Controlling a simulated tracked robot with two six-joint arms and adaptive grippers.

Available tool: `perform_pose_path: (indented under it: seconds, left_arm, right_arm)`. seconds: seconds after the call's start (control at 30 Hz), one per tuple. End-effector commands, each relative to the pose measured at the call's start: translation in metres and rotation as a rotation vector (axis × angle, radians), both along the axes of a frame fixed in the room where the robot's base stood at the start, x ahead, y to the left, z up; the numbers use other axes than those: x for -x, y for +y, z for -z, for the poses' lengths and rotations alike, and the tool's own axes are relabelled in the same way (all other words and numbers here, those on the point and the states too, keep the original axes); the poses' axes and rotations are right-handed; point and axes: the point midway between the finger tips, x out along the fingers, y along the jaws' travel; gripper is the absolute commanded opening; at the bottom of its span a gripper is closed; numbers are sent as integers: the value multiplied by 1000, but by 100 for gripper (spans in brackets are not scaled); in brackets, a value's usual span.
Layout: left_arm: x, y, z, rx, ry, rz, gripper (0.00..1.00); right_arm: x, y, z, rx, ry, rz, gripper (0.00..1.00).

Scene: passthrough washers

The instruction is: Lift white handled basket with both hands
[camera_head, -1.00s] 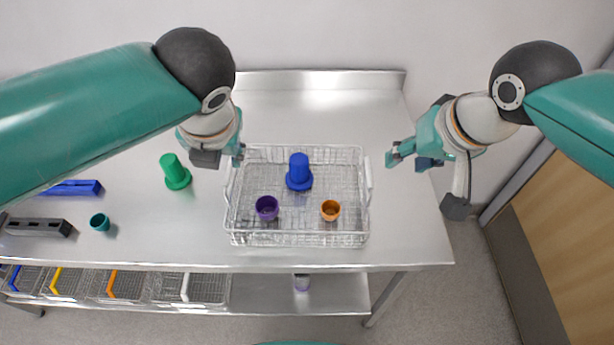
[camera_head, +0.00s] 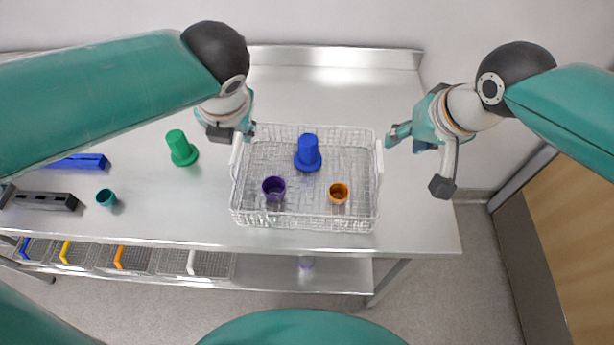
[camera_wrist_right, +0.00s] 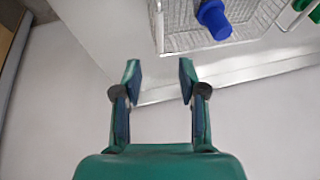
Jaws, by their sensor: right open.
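The white wire basket (camera_head: 305,224) stands on the steel table, with a white handle at its left side (camera_head: 237,150) and another at its right side (camera_head: 379,160). It holds a blue cup-like piece (camera_head: 308,155), a purple cup (camera_head: 273,188) and an orange cup (camera_head: 339,193). My left gripper (camera_head: 250,130) is near the left handle at the back left corner; its jaw opening is unclear. My right gripper (camera_head: 394,138) is just right of and behind the right handle, apart from it. In the right wrist view it (camera_wrist_right: 158,68) is open and empty, with the basket (camera_wrist_right: 190,40) ahead.
A green piece (camera_head: 182,150), a teal cup (camera_head: 106,198), a blue block (camera_head: 80,162) and a dark rack (camera_head: 45,201) are on the table (camera_head: 210,215) at left. Several baskets sit on the lower shelf. A raised edge (camera_head: 340,57) runs along the back.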

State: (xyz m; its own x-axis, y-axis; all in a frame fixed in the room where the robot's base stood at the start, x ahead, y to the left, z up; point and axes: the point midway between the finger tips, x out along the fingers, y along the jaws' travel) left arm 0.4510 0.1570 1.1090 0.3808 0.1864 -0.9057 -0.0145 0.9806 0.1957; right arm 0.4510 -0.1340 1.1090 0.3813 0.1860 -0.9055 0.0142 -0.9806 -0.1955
Motion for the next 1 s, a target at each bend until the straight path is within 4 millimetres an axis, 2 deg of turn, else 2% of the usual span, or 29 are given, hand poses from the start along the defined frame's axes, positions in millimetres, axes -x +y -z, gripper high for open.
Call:
perform_pose_path:
  seconds: [0.03,0.2,0.5,0.7,1.0]
  left_arm:
    - [-3,3,11,-2,6,-2,41]
    - [-16,9,43,-1,7,-1,41]
    - [-37,18,91,-1,5,1,41]
    - [-45,21,108,1,2,1,41]
    - [-47,22,112,1,0,3,41]
  right_arm:
    - [-3,2,12,2,7,0,41]
    - [-16,8,43,1,7,-1,41]
    - [-37,18,91,0,5,0,41]
    - [-45,21,108,0,1,0,41]
    - [-47,22,112,-1,0,1,41]
